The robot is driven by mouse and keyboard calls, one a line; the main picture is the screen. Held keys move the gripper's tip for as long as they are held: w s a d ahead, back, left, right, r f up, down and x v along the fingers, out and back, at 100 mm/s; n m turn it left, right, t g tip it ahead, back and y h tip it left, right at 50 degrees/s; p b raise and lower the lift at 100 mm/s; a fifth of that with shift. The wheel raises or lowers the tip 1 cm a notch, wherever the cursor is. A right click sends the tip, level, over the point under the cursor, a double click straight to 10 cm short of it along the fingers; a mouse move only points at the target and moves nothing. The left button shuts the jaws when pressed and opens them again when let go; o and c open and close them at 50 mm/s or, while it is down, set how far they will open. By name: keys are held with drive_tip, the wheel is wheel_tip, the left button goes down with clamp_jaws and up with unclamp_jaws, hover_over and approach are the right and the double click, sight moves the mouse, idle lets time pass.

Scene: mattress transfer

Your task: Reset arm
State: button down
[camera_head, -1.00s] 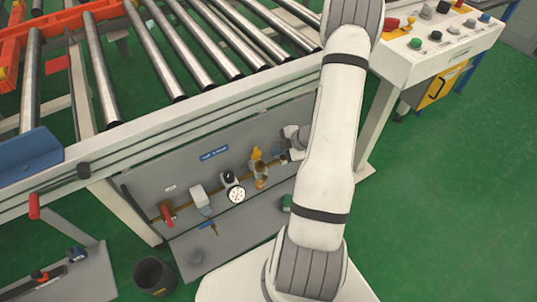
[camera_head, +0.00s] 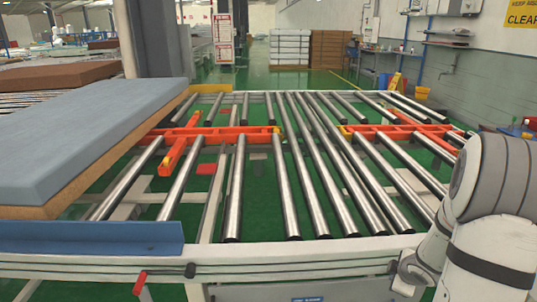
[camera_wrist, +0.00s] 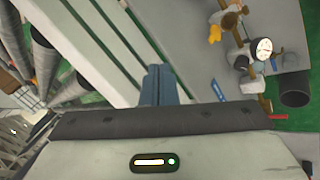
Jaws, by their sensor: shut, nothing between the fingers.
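My arm shows at the right edge of the head view, bent beside the front right corner of the roller conveyor (camera_head: 330,245). My gripper's end is not clear in the head view. In the wrist view my gripper (camera_wrist: 160,82) points out past the grey wrist housing. Its blue-grey fingers are together with nothing between them. They are in front of the conveyor's pale side frame and the grey panel below it; the exact gap to these cannot be told.
The panel carries a round gauge (camera_wrist: 263,47) and a yellow valve (camera_wrist: 215,33). A black bin (camera_wrist: 295,88) stands nearby. A blue-topped mattress (camera_head: 85,125) lies at the conveyor's left. Orange crossbars (camera_head: 225,132) sit among the rollers. A red handle (camera_head: 140,283) hangs at the front.

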wheel_tip(320, 180, up, 10)
drive_tip(key=s+a+m+h+p, duration=0.1)
drive_tip(key=a+m+h+p, duration=0.1)
drive_tip(key=m, duration=0.1)
drive_tip(key=s+a+r+m+g+y+p, duration=0.3)
drive_tip(key=s+a+r+m, duration=0.6)
drive_tip(key=s+a+r, duration=0.6)
drive_tip(key=s+a+g+p, duration=0.1)
drive_tip(key=s+a+p, duration=0.1)
drive_tip(key=s+a, duration=0.1)
drive_tip(key=shift+s+a+r, duration=0.2)
drive_tip(key=shift+s+a, duration=0.1)
drive_tip(key=shift+a, duration=0.45)
drive_tip(key=shift+d, duration=0.1)
